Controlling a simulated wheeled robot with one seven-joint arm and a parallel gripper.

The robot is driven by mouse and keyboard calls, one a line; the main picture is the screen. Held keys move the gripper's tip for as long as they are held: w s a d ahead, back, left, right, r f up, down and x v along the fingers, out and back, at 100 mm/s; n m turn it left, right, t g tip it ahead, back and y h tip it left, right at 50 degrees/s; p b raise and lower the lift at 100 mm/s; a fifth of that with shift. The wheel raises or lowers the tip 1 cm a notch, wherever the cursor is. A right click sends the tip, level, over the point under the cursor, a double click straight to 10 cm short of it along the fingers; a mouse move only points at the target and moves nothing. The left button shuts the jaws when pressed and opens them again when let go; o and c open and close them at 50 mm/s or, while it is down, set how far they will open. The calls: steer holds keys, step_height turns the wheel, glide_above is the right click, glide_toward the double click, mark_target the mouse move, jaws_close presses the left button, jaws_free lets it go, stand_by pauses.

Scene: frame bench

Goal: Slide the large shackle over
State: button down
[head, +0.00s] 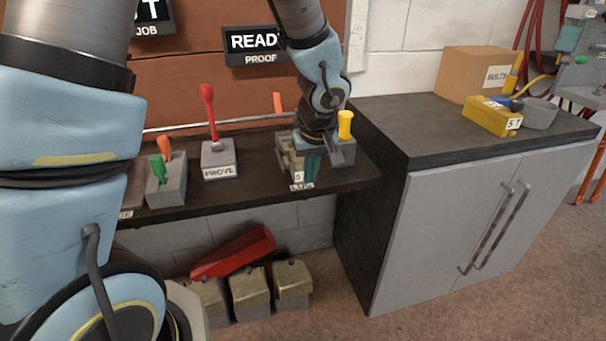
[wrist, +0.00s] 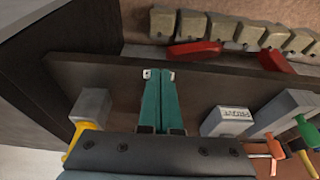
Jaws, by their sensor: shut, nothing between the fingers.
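My gripper (head: 312,172) is over the shelf's right end in the head view, its teal fingers together and empty, pointing down. In the wrist view the closed fingers (wrist: 160,78) reach toward the shelf edge. A beige-grey fitting (head: 287,150) stands just left of the fingers, with "5" and "LUG" labels in front. A grey block with a yellow-topped pin (head: 345,124) stands close behind and right; the yellow part also shows in the wrist view (wrist: 80,133). I cannot tell clearly which part is the large shackle; my wrist hides much of this spot.
The PROVE block with a red lever (head: 208,110) and a block with green and orange handles (head: 166,180) stand left on the shelf (head: 255,178). A grey cabinet (head: 440,230) is right, carrying a yellow 5T box (head: 490,117). Weights and a red tray (head: 235,252) lie below.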

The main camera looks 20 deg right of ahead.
mark_target(295, 162)
steer(key=w+f+p, duration=0.1)
steer(key=w+f, duration=0.1)
steer(key=w+f+p, duration=0.1)
steer(key=w, duration=0.1)
steer(key=shift+w+d+f, duration=0.1)
steer(key=shift+d+f, duration=0.1)
steer(key=shift+f, duration=0.2)
steer(key=shift+w+d+f, duration=0.1)
steer(key=shift+w+f, duration=0.1)
steer(key=shift+w, duration=0.25)
steer(key=w, duration=0.2)
steer(key=w+p, duration=0.1)
steer(key=w, duration=0.4)
steer(key=shift+d, duration=0.4)
steer(key=shift+r, duration=0.1)
